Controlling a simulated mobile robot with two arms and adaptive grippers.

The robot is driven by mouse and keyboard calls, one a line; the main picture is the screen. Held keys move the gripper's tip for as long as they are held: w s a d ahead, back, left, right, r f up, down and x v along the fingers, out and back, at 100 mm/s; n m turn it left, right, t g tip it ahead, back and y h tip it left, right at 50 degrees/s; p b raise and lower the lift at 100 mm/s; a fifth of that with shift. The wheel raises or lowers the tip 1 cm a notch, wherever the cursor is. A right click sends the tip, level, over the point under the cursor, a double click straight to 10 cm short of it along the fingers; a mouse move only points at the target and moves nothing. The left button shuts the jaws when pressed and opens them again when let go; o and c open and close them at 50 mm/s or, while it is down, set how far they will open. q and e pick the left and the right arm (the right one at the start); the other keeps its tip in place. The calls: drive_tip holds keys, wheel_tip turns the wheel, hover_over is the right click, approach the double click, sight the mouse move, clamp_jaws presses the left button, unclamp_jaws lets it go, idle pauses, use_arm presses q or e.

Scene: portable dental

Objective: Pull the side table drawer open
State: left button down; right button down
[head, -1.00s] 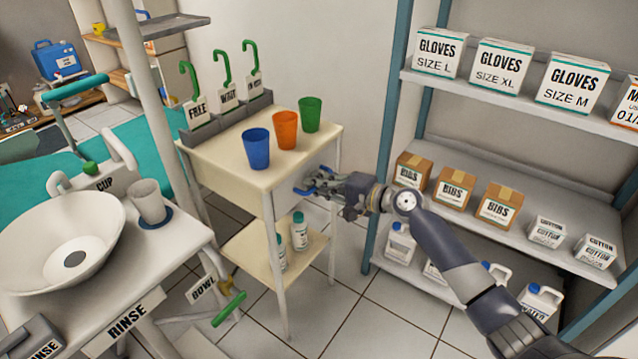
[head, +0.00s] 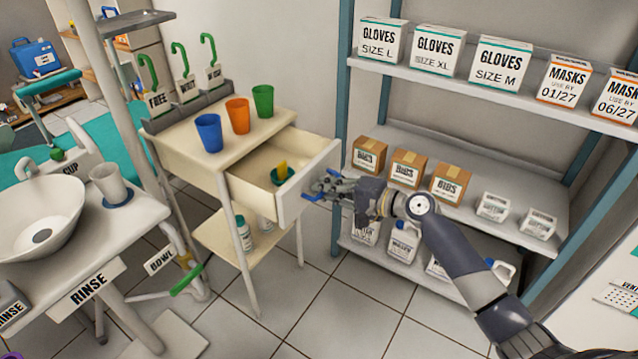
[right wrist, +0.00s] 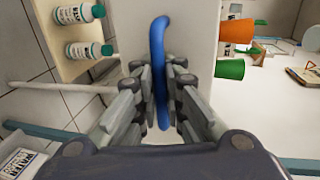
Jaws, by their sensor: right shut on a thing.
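The side table (head: 180,146) is cream, with a drawer (head: 308,180) that stands well open toward the right. Inside the drawer lie a small green container (head: 282,176) and a yellow item (head: 282,169). The drawer's blue handle (head: 313,196) is on its front; it also shows in the right wrist view (right wrist: 159,60), upright between the fingers. My right gripper (head: 328,187) is shut on the handle; its fingers show on both sides of it in the wrist view (right wrist: 161,95). My left gripper is not in view.
Blue (head: 209,133), orange (head: 238,116) and green (head: 263,101) cups stand on the tabletop. White bottles (head: 243,233) stand on its lower shelf. A shelving unit (head: 470,178) with boxes stands right of the drawer. A rinse station (head: 60,235) is at left.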

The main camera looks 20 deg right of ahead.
drive_tip(key=shift+f+v, duration=0.2)
drive_tip(key=shift+v, duration=0.75)
drive_tip(key=c, duration=2)
unclamp_jaws()
drive_tip(key=shift+o, duration=0.2)
drive_tip(key=v, duration=1.2)
drive_tip(key=shift+f, duration=0.1)
